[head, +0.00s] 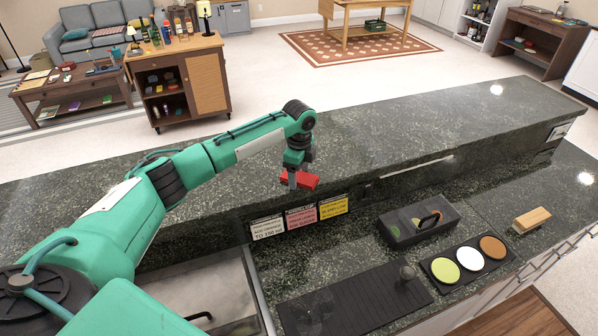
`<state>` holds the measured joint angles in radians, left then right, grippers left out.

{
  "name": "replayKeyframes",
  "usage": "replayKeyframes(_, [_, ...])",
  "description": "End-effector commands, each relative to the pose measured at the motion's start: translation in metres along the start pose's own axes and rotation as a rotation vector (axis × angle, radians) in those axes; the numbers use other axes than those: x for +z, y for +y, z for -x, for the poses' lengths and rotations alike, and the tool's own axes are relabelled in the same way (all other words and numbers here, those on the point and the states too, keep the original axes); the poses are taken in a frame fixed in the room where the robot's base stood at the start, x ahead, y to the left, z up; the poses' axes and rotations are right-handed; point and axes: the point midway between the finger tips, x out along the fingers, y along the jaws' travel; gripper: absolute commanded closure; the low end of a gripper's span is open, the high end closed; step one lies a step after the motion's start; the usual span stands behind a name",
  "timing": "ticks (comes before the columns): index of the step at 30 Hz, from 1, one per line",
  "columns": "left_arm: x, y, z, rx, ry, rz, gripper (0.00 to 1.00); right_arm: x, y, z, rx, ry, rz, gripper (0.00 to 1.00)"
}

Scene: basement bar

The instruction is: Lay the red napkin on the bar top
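The red napkin (308,181) is a small folded red piece over the dark green speckled bar top (420,143), close to its front edge. My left gripper (292,180) points down over the bar top and is shut on the napkin, with one finger in front of it. The far finger is mostly hidden. I cannot tell whether the napkin touches the stone or hangs just above it. My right gripper is not in view.
Three small signs (301,217) stand below the bar top's front edge. On the lower counter are a black caddy (400,238), a tray with three coloured discs (440,271), a black mat (350,305) and a wooden-backed block (531,219). The bar top right of the napkin is clear.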

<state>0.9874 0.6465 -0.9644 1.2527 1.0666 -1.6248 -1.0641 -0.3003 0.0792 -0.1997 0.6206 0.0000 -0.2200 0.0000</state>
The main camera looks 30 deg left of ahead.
Motion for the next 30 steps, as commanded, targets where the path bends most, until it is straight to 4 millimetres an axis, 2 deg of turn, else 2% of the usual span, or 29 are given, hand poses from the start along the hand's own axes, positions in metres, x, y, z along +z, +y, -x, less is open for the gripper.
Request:
replayKeyframes(6, [0.000,0.000,0.002,0.000,0.000,0.000,0.30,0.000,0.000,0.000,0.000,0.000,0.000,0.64])
replayKeyframes(10, [0.000,-0.001,0.011,-0.002,0.000,0.001,0.30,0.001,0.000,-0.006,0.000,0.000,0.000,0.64])
replayKeyframes(24, [0.000,-0.001,0.104,-0.003,0.001,0.000,0.30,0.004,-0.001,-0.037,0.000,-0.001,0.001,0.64])
replayKeyframes(30, [0.000,-0.001,0.121,0.000,0.000,0.000,0.30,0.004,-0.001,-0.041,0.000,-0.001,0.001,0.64])
